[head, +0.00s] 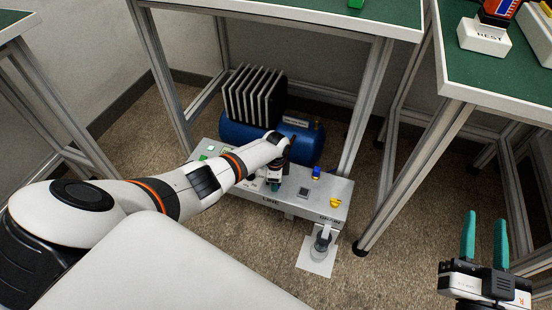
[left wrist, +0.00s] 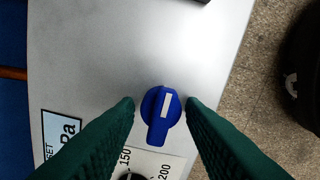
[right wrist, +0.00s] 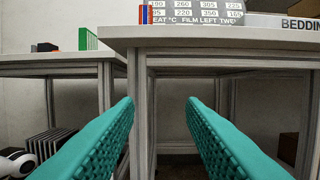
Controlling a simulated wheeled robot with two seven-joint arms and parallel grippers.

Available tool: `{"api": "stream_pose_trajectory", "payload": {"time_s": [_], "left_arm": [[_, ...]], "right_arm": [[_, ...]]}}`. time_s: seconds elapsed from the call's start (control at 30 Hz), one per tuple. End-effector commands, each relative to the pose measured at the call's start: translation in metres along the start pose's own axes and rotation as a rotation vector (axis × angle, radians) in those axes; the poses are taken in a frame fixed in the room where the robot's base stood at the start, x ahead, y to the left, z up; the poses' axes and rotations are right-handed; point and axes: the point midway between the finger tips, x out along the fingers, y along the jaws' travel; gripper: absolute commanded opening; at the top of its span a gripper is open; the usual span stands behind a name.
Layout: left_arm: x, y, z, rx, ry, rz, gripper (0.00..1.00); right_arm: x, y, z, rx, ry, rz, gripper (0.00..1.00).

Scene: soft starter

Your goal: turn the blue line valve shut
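In the left wrist view a blue knob (left wrist: 158,118) with a white mark stands on a grey panel (left wrist: 100,45). Its grip runs nearly along the picture's vertical. My left gripper (left wrist: 160,103) is open, one fingertip on each side of the knob, with a small gap showing on both sides. In the head view my left gripper (head: 275,184) is over the grey unit (head: 295,206), near the printed word LINE, and hides what is beneath it. A blue part (head: 317,173) shows to its right; I cannot tell whether it is the same knob. My right gripper (head: 484,220) is open and empty.
A blue tank (head: 240,137) with black fins lies behind the unit. A yellow part (head: 335,203) is at the unit's right end. Green-topped tables (head: 385,12) stand over and beside it, with metal legs close by. A dial's numbers (left wrist: 150,165) show near the knob.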

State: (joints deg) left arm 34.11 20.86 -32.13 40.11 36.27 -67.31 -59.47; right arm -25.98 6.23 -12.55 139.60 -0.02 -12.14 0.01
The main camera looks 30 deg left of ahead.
Motion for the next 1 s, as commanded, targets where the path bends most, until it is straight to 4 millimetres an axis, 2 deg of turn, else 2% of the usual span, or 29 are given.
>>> {"api": "stream_pose_trajectory", "payload": {"time_s": [0.07, 0.43, 0.67, 1.0], "left_arm": [[0.0, 0.0, 0.0, 0.001, -0.001, 0.0, 0.48], [-0.002, -0.001, 0.002, 0.003, -0.003, 0.0, 0.48], [-0.017, -0.001, 0.001, 0.003, -0.002, -0.001, 0.48], [-0.046, 0.0, 0.001, 0.003, -0.003, 0.001, 0.48]], "right_arm": [[0.0, 0.0, 0.0, 0.0, -0.001, 0.0, 0.36], [0.0, 0.0, 0.0, 0.0, 0.009, 0.0, 0.36], [-0.006, -0.005, -0.029, -0.005, 0.21, -0.011, 0.36], [-0.042, -0.014, -0.081, -0.008, 0.605, -0.035, 0.36]]}}
